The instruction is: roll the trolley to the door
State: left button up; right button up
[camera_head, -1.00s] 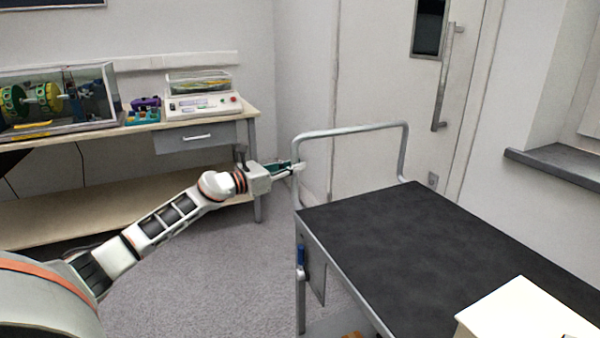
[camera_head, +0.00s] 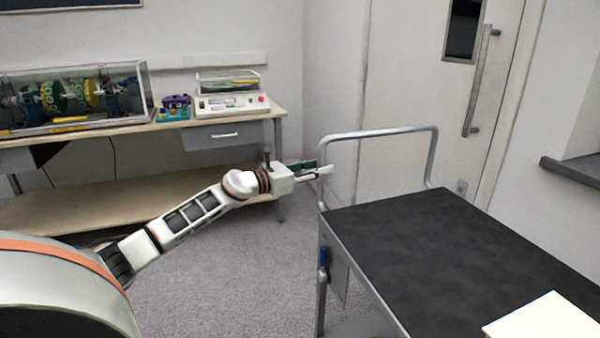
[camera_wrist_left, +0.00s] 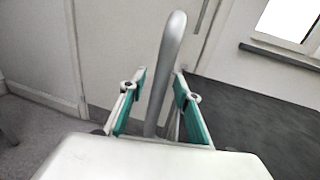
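The trolley has a black top (camera_head: 440,250) and a grey tubular push handle (camera_head: 380,133) at its far left end. My left gripper (camera_head: 322,170) is at the handle's left upright. In the left wrist view, the handle's tube (camera_wrist_left: 160,85) stands between my two teal-padded fingers. The fingers are apart, with a gap visible beside the tube, so the gripper (camera_wrist_left: 160,95) looks open around it. The pale door (camera_head: 420,110) with a long vertical pull handle (camera_head: 481,80) stands behind the trolley. My right gripper is not in view.
A white box (camera_head: 545,322) sits on the trolley's near part. A bench (camera_head: 170,128) with a glass-cased drum machine (camera_head: 75,95) and a control unit (camera_head: 232,100) stands at the left wall. A dark sill (camera_head: 575,170) juts out at right. Grey carpet (camera_head: 230,275) is clear left of the trolley.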

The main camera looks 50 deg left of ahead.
pick_arm(q)
jog(key=s+a, duration=0.2)
jog(key=s, duration=0.9)
dwell(0.6)
